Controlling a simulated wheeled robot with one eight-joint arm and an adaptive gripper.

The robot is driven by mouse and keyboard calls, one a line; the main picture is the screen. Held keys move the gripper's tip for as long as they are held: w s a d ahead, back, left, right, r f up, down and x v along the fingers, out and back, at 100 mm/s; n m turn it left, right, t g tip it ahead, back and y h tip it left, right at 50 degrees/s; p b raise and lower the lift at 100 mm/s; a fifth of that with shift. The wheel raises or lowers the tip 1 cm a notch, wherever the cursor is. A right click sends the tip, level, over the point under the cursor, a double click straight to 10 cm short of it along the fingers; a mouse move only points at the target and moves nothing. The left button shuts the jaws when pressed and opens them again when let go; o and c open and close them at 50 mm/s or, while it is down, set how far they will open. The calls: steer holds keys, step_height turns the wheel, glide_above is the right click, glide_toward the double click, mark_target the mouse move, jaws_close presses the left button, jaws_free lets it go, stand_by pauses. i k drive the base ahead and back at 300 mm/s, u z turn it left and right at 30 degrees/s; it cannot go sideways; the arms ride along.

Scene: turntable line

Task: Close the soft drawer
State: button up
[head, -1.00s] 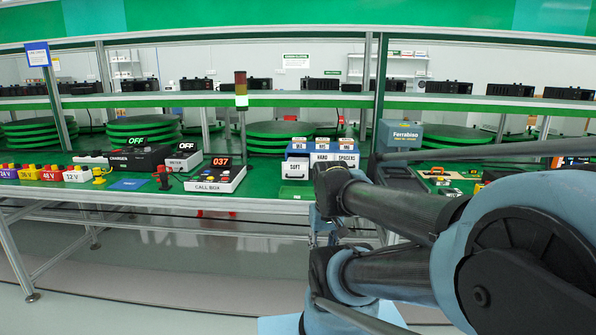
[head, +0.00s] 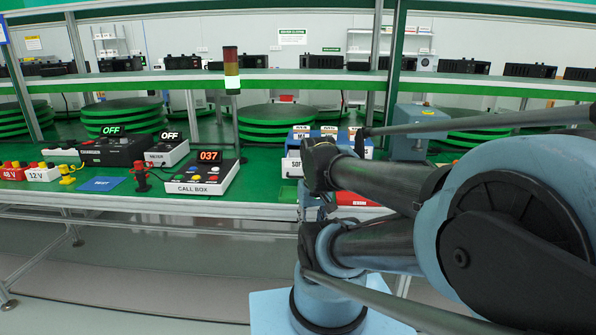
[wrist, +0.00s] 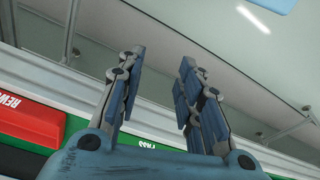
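The soft drawer (head: 293,167) shows in the head view as a white front with a partly covered label, at the left of a small drawer unit (head: 298,142). Its front appears to stand forward of the other fronts; my arm hides its right part, so how far it is out is hard to tell. My gripper (wrist: 162,62) shows in the wrist view with its two fingers apart and nothing between them. It points over the bench's front edge and the floor. The drawer is not in the wrist view. In the head view my arm largely hides the gripper.
A call box (head: 203,178) and a red knobbed device (head: 141,178) stand left of the drawer unit. A red rework tray (wrist: 28,120) lies by the bench edge in the wrist view. A signal tower (head: 232,85) rises behind. The floor before the bench is clear.

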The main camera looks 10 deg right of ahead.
mark_target(292, 169)
steer(key=u, duration=0.75)
steer(key=k, duration=1.7)
steer(key=z, duration=1.15)
steer(key=i, duration=1)
steer(key=u, duration=0.05)
